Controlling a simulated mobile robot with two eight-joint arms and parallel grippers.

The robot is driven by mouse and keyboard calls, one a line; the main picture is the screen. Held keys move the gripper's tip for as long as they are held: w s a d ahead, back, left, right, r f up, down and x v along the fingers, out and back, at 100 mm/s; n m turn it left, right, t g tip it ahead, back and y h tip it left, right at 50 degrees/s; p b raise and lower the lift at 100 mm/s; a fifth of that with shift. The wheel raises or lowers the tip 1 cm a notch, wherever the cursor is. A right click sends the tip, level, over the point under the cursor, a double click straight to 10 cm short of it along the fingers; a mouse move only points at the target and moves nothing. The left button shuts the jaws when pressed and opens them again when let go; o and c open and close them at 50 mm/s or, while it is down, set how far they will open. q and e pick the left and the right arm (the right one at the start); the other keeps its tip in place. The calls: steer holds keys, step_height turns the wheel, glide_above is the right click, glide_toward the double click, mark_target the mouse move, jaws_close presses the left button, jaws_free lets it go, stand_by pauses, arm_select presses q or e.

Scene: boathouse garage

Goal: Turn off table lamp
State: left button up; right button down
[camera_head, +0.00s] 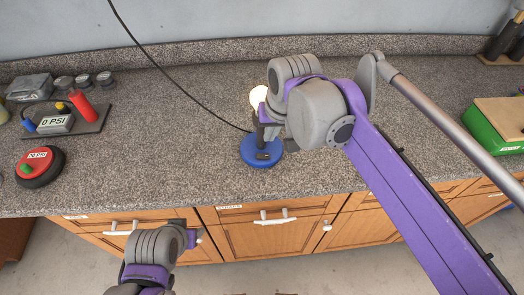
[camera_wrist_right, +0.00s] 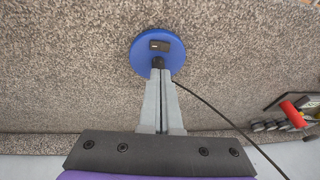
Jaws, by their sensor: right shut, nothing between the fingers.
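The table lamp has a round blue base (camera_head: 262,152) on the granite counter and a bright, glowing bulb (camera_head: 259,98) above it. Its stem is mostly hidden behind my right gripper (camera_head: 264,138) in the head view. In the right wrist view the blue base (camera_wrist_right: 143,58) lies just ahead of my fingertips, with a small dark switch (camera_wrist_right: 160,45) on top. My right gripper (camera_wrist_right: 158,68) is shut and empty, its tips over the base's near edge; I cannot tell whether they touch. My left wrist shows low in the head view; its fingers cannot be made out.
A black cord (camera_head: 185,82) runs from the lamp up the wall. A gauge tray (camera_head: 85,125) with a red cylinder and a round 20 PSI gauge (camera_head: 36,170) stand left. A green box (camera_head: 490,128) is at the right. Drawers (camera_head: 272,238) front the counter; its middle is mostly clear.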

mark_target(259, 157)
steer(key=x, duration=0.8)
steer(key=shift+s+a+f, duration=0.1)
steer(key=shift+s+a, duration=0.15)
steer(key=shift+s, duration=0.15)
steer(key=shift+a+f, duration=0.2)
steer(key=shift+f, duration=0.4)
steer(key=shift+a+f+h+b, duration=0.3)
steer(key=shift+a+f+h, duration=0.1)
steer(key=shift+h, duration=0.2)
steer(key=shift+d, duration=0.25)
